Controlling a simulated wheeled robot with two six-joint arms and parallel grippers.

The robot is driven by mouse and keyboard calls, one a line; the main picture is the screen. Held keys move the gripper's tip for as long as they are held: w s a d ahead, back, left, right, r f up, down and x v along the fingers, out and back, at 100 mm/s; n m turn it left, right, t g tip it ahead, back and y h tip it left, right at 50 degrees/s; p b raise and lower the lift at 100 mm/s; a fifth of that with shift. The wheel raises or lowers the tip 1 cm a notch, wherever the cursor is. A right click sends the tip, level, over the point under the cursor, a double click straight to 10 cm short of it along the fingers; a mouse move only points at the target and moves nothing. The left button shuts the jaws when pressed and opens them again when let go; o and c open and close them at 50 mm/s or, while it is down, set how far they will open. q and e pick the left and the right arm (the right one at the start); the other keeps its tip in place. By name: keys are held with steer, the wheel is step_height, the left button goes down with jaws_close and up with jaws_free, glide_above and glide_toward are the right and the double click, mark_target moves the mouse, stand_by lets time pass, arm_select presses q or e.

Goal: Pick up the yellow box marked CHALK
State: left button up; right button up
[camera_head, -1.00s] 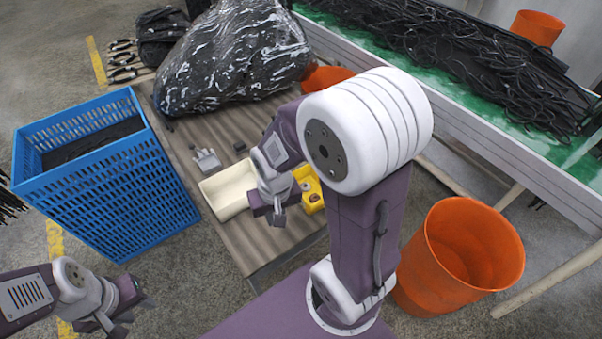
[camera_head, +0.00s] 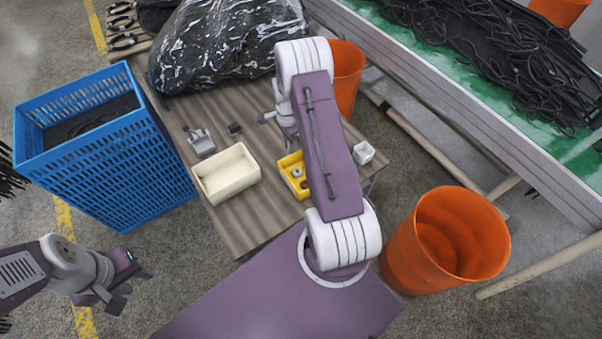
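A yellow open box (camera_head: 285,164) sits on the wooden table, right of a cream tray, with small round parts in it. No CHALK lettering can be read on it, and my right arm covers its right side. My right gripper (camera_head: 278,123) is above the table beyond the yellow box, apart from it and partly hidden by my arm; its finger opening is unclear. My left gripper (camera_head: 124,288) is low at the left, away from the table, with its fingers apart and nothing between them.
The cream tray (camera_head: 228,190) and a small white box (camera_head: 363,153) stand on the table (camera_head: 250,225). A blue crate (camera_head: 110,170) stands left, a black plastic bag (camera_head: 225,45) behind. Orange bins (camera_head: 430,255) (camera_head: 346,72) and a green-topped bench (camera_head: 420,70) are on the right.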

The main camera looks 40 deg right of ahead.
mark_target(291, 165)
step_height(291, 165, down, 4)
steer(key=shift+s+r+p, duration=0.1)
steer(key=shift+r+p, duration=0.15)
steer(key=shift+p, duration=0.05)
steer(key=shift+f, duration=0.2)
step_height(291, 165, down, 4)
steer(key=shift+f+p, duration=0.25)
steer(key=shift+p, duration=0.25)
steer(key=shift+f, duration=0.4)
steer(key=shift+r, duration=0.1)
jaws_close()
steer(key=shift+r, duration=0.1)
stand_by(0.5)
